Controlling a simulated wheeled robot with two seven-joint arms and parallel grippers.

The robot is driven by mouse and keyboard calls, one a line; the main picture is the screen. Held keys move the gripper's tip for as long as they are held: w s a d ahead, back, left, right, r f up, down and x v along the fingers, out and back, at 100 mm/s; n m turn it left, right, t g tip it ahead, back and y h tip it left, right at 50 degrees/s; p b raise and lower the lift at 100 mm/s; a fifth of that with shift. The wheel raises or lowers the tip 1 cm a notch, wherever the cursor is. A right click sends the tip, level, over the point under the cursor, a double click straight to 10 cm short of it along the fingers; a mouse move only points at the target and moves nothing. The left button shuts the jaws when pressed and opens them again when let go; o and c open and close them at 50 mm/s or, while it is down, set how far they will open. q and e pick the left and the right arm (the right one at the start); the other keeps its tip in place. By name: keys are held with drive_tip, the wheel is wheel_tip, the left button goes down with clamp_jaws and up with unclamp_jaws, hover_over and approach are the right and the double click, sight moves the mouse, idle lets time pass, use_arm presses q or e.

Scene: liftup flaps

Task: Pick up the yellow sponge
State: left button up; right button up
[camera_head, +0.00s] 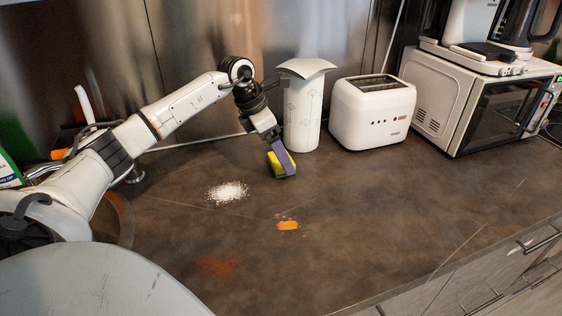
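The yellow sponge (275,166) is at the middle of the counter, in front of the white paper-roll-like cylinder. It has a dark green edge. My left gripper (281,158) reaches down to it from above. A purple finger lies along the sponge's near right side, and the other finger is hidden. I cannot tell whether the fingers press on the sponge, or whether it rests on the counter or hangs just above. My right gripper is not in view.
The white cylinder (302,108) stands close behind the sponge, with a white toaster (372,112) and microwave (478,100) to the right. White powder (227,192), an orange spill (287,225) and a reddish smear (215,266) mark the counter (380,215). Its right front is clear.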

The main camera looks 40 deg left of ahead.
use_arm(q)
drive_tip(key=shift+x, duration=0.85)
drive_tip(key=shift+r, duration=0.1)
drive_tip(key=c, duration=1.1)
drive_tip(key=shift+r, duration=5)
